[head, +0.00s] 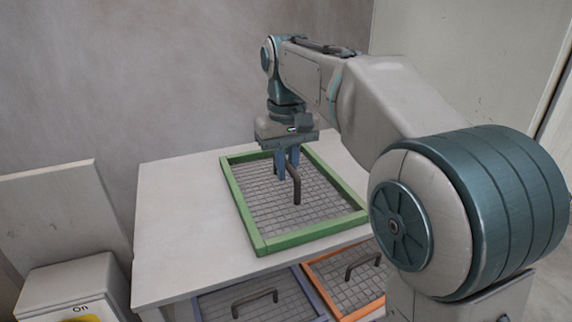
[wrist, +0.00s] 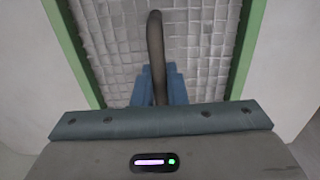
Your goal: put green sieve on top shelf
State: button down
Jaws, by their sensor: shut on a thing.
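The green sieve (head: 311,231) is a green rectangular frame with a grey mesh and a dark bar handle (head: 297,187) across its middle. In the head view it is at the top shelf (head: 185,215), over its right part; whether it rests on the surface or hangs just above it I cannot tell. My gripper (head: 287,172) points down and is shut on the handle. In the wrist view the blue fingers (wrist: 160,88) flank the dark handle, with the green frame (wrist: 250,45) on both sides.
Below the top shelf are an orange-framed sieve (head: 316,284) and a blue-framed sieve (head: 207,311), each with a handle. A grey box with an "On" label (head: 75,285) stands at the lower left. The left part of the top shelf is bare. A wall (head: 180,75) rises behind.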

aim_at(287, 162)
jog(key=c, duration=1.5)
grip_release()
jog(key=shift+f, duration=0.1)
jog(key=shift+o, duration=0.2)
notch_tip(287, 162, up, 12)
jog(key=shift+p, duration=0.3)
